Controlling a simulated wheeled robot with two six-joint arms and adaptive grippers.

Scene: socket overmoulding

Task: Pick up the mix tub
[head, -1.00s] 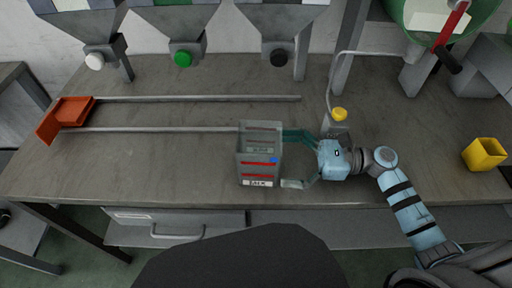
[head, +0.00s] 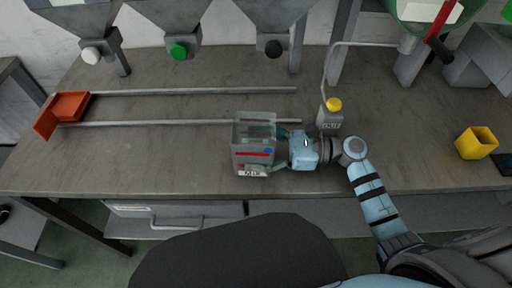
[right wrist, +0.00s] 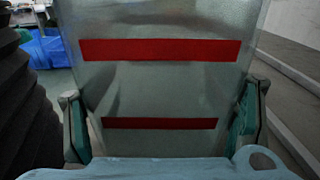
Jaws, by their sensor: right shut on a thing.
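Whether the tub touches the bench I cannot tell. My left gripper is not in view.
Two metal rails (head: 190,92) lead from an orange tray (head: 70,106) at left. Hoppers (head: 176,22) line the back. A yellow cup (head: 476,143) is at far right.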

